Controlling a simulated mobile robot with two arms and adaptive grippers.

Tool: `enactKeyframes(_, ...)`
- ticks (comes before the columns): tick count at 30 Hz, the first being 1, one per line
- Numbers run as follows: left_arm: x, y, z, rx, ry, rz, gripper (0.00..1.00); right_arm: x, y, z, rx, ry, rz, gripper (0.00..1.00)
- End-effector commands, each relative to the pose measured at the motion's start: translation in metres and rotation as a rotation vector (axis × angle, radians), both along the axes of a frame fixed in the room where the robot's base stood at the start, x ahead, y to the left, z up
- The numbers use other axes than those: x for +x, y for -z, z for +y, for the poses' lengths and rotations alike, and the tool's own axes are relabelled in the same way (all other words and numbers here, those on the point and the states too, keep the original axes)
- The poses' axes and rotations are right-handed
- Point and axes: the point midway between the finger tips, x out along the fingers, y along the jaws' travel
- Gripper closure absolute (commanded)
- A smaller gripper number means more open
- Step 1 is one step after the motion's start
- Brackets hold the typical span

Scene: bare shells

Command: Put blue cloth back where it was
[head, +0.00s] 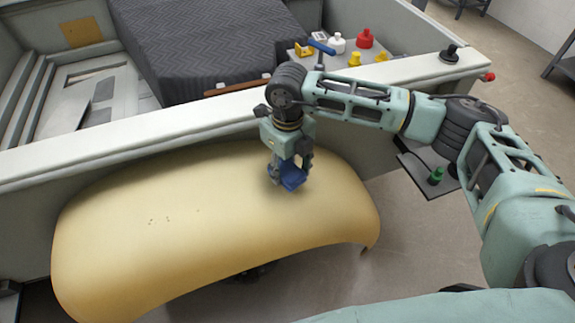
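The blue cloth (292,178) is a small blue piece between the fingertips of my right gripper (289,174). The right gripper points down, with a finger on either side of the cloth, and appears shut on it. Both are over the upper right part of the cream curved panel (190,215). I cannot tell whether the cloth touches the panel. Part of the cloth is hidden by the fingers. My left gripper is out of view.
Behind the panel runs a pale wall edge (150,127). Beyond it are a dark quilted block (205,45) and a tray with red, white and yellow containers (365,38) and a blue-topped tool (321,47). A green bottle (436,176) stands on a dark shelf at right.

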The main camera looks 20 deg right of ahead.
Motion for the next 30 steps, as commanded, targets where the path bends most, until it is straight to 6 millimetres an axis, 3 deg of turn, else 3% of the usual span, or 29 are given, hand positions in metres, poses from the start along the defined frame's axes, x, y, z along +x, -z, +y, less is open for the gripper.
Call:
enactKeyframes(5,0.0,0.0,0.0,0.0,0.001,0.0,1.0,0.0,0.0,0.0,0.0,0.0,0.001,0.36)
enactKeyframes(17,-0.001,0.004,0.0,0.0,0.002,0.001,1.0,0.001,-0.005,0.0,0.0,0.0,-0.002,0.35)
enactKeyframes(20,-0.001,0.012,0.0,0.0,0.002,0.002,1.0,0.001,-0.017,0.0,0.001,0.0,-0.004,0.35)
enactKeyframes(30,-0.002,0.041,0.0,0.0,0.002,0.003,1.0,0.001,-0.088,0.0,0.0,0.0,-0.005,0.35)
